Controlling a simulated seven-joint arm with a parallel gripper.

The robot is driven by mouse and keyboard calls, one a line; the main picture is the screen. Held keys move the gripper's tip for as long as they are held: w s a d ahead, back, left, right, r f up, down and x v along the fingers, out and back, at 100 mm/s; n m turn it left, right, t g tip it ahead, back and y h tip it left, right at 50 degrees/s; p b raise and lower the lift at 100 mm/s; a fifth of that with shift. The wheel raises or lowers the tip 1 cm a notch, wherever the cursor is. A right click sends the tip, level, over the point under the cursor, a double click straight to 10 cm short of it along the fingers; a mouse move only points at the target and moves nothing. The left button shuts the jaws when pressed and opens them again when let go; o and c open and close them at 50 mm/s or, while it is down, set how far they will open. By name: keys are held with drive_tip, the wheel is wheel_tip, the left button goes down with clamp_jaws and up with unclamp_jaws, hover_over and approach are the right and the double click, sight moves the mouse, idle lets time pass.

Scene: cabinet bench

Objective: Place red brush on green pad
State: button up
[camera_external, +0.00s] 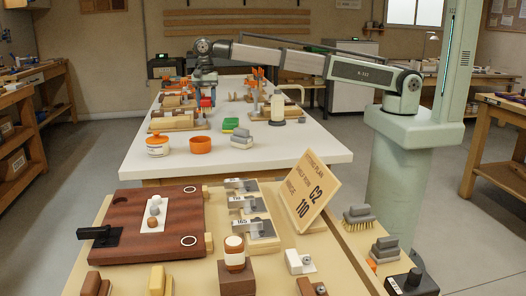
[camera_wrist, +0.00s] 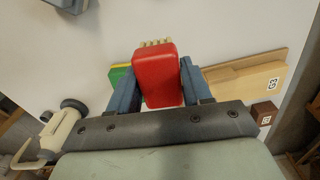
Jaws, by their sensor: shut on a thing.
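The red brush (camera_wrist: 158,75) has a rounded red block body and pale bristles showing at its far end. My gripper (camera_wrist: 157,85) is shut on it, with a blue finger on each side. In the external view the brush (camera_external: 206,102) hangs below my gripper over the white table, left of the green pad.
An orange bowl (camera_external: 201,145) and a white-and-orange jar (camera_external: 158,146) stand at the near left. Wooden trays (camera_external: 172,122) are further left. The table's near right is clear.

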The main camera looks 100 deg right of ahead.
wheel_tip(320, 180, up, 3)
drive_tip(key=n, duration=0.1)
hover_over(231, 120)
drive_tip(key=shift+w+a+f, duration=0.1)
drive_tip(key=shift+a+f, duration=0.05)
drive_tip(key=shift+f, duration=4.6)
drive_tip(key=shift+f, duration=0.1)
drive_tip(key=o, duration=1.1)
drive_tip(key=shift+c, duration=0.2)
wheel_tip(231, 120, up, 12)
